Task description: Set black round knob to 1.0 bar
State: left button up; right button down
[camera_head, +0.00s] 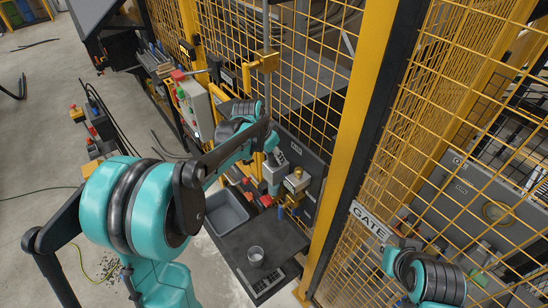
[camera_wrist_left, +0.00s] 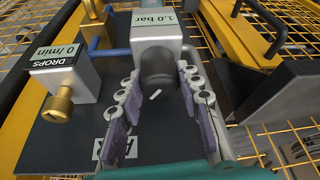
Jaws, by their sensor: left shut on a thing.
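The black round knob (camera_wrist_left: 157,68) sits under a silver block (camera_wrist_left: 150,42) whose label (camera_wrist_left: 152,19) reads "1.0 bar" in the left wrist view. A short white mark shows on the knob's front, slanted. My left gripper (camera_wrist_left: 160,98) has its purple-padded fingers on both sides of the knob and is shut on it. In the head view my left gripper (camera_head: 276,160) reaches the dark panel (camera_head: 312,160), and the knob is hidden there. Only a teal part of my right arm shows at lower right; its gripper is out of view.
A brass knob (camera_wrist_left: 58,104) under a "DROPS 0 /min" box (camera_wrist_left: 70,70) stands left of the black knob. A grey tub (camera_head: 226,212) and a glass (camera_head: 256,254) stand below.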

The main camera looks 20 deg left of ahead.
pick_arm(q)
jog(key=shift+m+h+b, duration=0.3)
jog(key=shift+m+h, duration=0.1)
jog(key=shift+m, duration=0.6)
jog(key=shift+g, duration=0.3)
jog(key=o, duration=1.2)
jog(key=shift+c, duration=0.2)
jog(key=v, duration=1.2)
jog(key=shift+f, duration=0.1)
